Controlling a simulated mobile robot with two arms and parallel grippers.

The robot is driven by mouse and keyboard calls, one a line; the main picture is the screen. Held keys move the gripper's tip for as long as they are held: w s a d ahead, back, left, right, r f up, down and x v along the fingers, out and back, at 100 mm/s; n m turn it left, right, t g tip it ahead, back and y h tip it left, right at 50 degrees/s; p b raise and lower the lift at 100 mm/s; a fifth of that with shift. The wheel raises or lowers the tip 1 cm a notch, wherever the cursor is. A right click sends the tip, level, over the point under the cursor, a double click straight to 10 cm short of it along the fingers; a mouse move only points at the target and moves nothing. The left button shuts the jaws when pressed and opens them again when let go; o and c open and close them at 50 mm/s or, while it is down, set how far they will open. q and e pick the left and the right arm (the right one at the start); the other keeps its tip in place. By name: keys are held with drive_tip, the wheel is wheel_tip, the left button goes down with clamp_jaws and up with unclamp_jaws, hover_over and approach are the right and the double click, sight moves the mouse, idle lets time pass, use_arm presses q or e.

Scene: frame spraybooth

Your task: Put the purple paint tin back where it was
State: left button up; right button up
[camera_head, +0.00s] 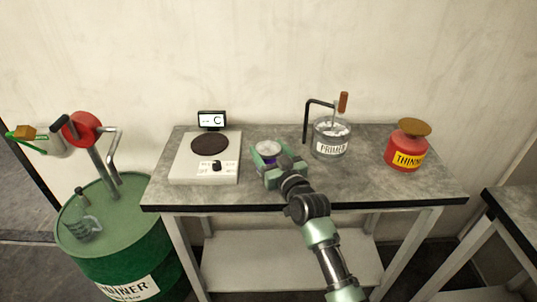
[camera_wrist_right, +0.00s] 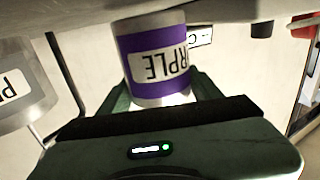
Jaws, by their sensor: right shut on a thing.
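The purple paint tin (camera_head: 267,147) is a small silver tin on or just above the grey table, right of the hot plate. My right gripper (camera_head: 269,157) is shut on it from the front. In the right wrist view the tin (camera_wrist_right: 153,60) appears upside down, with a purple band and a white label, between the fingers (camera_wrist_right: 163,92). Its base is close to the grey table surface; I cannot tell if it touches. The tin looks upright. My left gripper is not in view.
On the table (camera_head: 345,182) stand a hot plate (camera_head: 185,168) with a small display (camera_head: 211,119), a primer pot (camera_head: 331,148) with a stirrer, and a red thinner can (camera_head: 405,155). A green drum (camera_head: 120,240) with a pump stands left. Bare tabletop lies between tin and primer.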

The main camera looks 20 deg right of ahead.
drive_tip(key=shift+f, duration=0.55)
drive_tip(key=o, duration=1.9)
drive_tip(key=shift+f, duration=0.15)
drive_tip(key=shift+c, duration=0.2)
drive_tip(key=s, duration=0.4)
drive_tip(key=s+d, duration=0.1)
drive_tip(key=s, duration=0.7)
drive_tip(key=shift+d+b, duration=0.2)
drive_tip(key=shift+b, duration=0.15)
